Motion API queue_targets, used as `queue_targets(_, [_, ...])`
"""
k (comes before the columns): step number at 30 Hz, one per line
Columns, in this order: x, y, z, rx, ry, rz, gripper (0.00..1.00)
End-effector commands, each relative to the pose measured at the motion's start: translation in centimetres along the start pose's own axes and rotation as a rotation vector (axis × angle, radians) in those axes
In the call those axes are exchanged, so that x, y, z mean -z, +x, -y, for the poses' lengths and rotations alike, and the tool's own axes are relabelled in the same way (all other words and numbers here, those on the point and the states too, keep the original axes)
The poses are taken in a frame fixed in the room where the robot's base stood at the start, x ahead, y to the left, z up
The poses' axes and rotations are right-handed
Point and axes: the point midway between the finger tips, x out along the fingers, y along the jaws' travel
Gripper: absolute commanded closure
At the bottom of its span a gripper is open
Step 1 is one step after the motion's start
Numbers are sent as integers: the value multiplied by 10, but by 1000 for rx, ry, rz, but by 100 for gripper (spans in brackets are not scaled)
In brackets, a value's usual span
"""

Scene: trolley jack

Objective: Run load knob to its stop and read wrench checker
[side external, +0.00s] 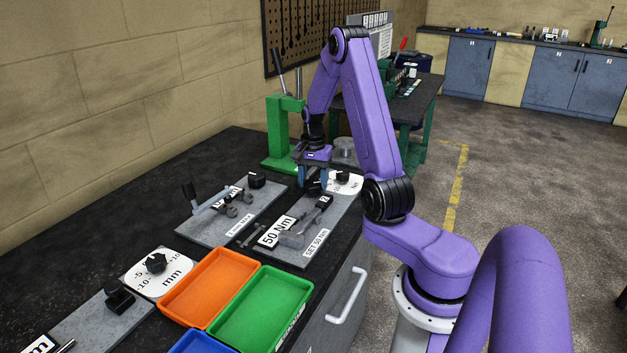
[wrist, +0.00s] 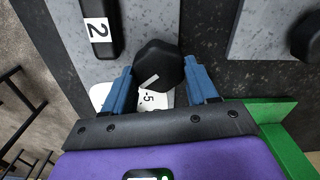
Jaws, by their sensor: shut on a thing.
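A black faceted knob (wrist: 157,65) with a white pointer line sits between the two blue fingers of my gripper (wrist: 160,85) in the wrist view. My gripper is shut on it. A white dial plate (wrist: 152,98) with printed figures, including a 5, shows partly below the knob. In the side view my gripper (side external: 312,180) reaches down at the far end of a grey board (side external: 318,238), where the white dial plate (side external: 345,183) is partly hidden. The board carries a "50 Nm" sign (side external: 276,231), a "SET 50 Nm" label (side external: 316,243) and a grey metal fixture. No checker reading is legible.
A black block marked 2 (wrist: 97,28) stands beside the knob. A second grey board (side external: 225,215) with a lever lies to the left. Orange (side external: 210,284) and green (side external: 262,308) trays stand nearer. A green press (side external: 284,130) stands behind my gripper.

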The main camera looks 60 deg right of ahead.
Motion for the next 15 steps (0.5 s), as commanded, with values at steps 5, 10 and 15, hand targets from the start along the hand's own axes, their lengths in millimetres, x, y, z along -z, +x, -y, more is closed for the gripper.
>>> queue_targets(5, [2,-2,1,5,5,-5,32])
queue_targets(10, [1,-1,0,3,3,-3,32])
queue_targets(15, [1,-6,1,4,2,-3,32])
